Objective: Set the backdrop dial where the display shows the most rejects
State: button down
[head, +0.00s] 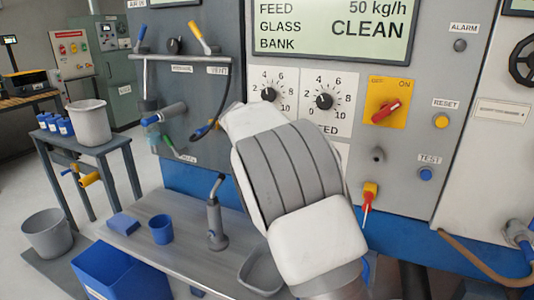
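The display (335,28) reads FEED 50 kg/h, GLASS CLEAN and BANK; its top is cut off and no rejects figure shows. Two black dials on white number plates sit below it. The left dial (268,95) has its label hidden by my arm. The right dial (324,101) has a partly covered label ending in FEED. No backdrop label is readable, and I cannot tell the exact pointer settings. My arm's white and grey links rise from the bottom across the panel, with the white far part just below the left dial. My gripper's fingers do not show.
Right of the dials are a red OFF/ON switch (386,110), a yellow RESET button (441,121) and a blue TEST button (426,174). Hoses and levers stand at left. A metal shelf (180,220) below holds a grey spouted bottle (215,215) and a blue cup (162,229).

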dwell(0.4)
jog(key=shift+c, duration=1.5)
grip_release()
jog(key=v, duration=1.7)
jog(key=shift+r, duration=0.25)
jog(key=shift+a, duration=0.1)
